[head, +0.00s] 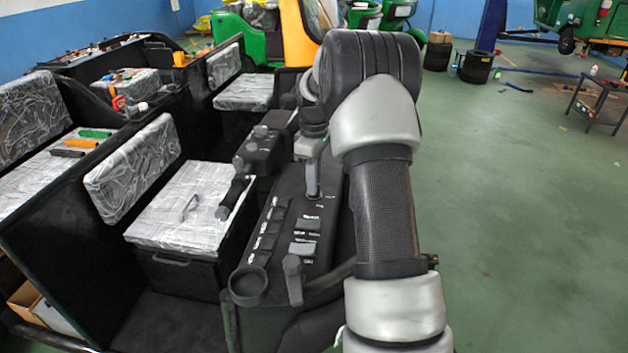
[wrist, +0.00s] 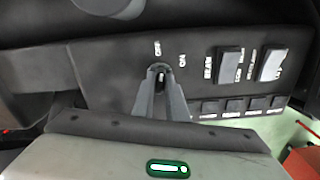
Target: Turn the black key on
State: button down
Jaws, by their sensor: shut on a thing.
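The black key (wrist: 160,82) shows as a small dark upright sliver between my fingertips in the wrist view, at the panel face. My gripper (wrist: 161,76) is shut on it, one grey finger on each side. White "OFF" lettering stands just above the fingertips and "ON" to their upper right. The key looks upright, towards "OFF", but most of it is hidden by the fingers. In the head view my gripper (head: 313,192) reaches down to the black control panel (head: 284,222), and the key cannot be made out there.
Several rocker switches (wrist: 229,64) and a row of small labelled buttons sit right of the key. In the head view a lever (head: 293,280) and a round cup-like holder (head: 248,286) are at the panel's near end. Plastic-wrapped seats (head: 190,205) lie left. Green floor is open at right.

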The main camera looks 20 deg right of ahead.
jog(key=m, duration=0.4)
jog(key=shift+r+m+p, duration=0.1)
jog(key=shift+m+p, duration=0.2)
jog(key=shift+p, duration=0.05)
jog(key=m, duration=0.4)
jog(key=shift+m, duration=0.3)
jog(key=shift+p, duration=0.3)
jog(key=c, duration=1.8)
grip_release()
jog(key=shift+o, duration=0.2)
notch_tip(320, 180, up, 17)
jog(key=shift+r+p, duration=0.2)
jog(key=shift+p, duration=0.1)
